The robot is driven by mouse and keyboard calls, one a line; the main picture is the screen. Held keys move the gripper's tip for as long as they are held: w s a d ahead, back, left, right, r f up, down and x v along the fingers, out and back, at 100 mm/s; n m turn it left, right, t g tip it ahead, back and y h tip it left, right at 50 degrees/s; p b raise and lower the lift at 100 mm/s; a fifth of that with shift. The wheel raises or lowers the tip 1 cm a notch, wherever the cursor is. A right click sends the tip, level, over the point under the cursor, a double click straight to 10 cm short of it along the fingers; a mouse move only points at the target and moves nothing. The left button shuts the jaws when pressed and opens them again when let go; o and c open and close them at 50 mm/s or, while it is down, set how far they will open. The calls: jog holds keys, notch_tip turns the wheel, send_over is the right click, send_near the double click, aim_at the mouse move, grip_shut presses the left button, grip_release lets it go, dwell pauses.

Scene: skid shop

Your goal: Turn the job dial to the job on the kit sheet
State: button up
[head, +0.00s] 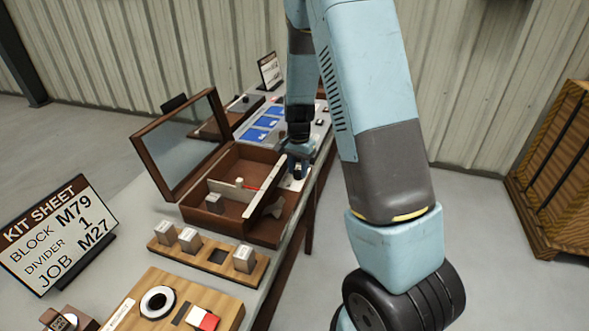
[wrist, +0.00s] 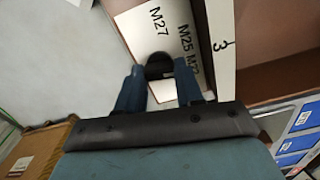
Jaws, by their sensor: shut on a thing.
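The kit sheet (head: 62,235) stands at the left in the head view and reads block M79, divider 1, job M27. The job dial is a dark round knob (wrist: 159,66) on a white plate (wrist: 140,24), beside the wooden box. The plate shows M27, M25 and a third label partly cut off. My gripper (wrist: 160,84) is shut on the knob, one blue finger on each side. The fingers and palm hide part of the plate, and I cannot tell which label the knob points to. In the head view my gripper (head: 297,160) is over the bench's right edge, by the box.
The wooden box (head: 232,232) stands open with its lid (head: 150,160) raised at the left. A block rack (head: 165,255) with several blocks sits in front of it. Blue cards (head: 262,122) lie behind. A wooden crate (head: 556,175) stands at the far right; the floor between is clear.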

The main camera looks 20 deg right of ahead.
jog(key=n, duration=0.4)
jog(key=shift+w+r+n, duration=0.1)
jog(key=shift+w+n, duration=0.1)
jog(key=shift+n, duration=0.1)
jog(key=n, duration=0.3)
jog(key=shift+n, duration=0.4)
jog(key=n, duration=0.3)
jog(key=shift+n, duration=2)
jog(key=o, duration=1)
jog(key=shift+s, duration=0.1)
jog(key=shift+o, duration=0.2)
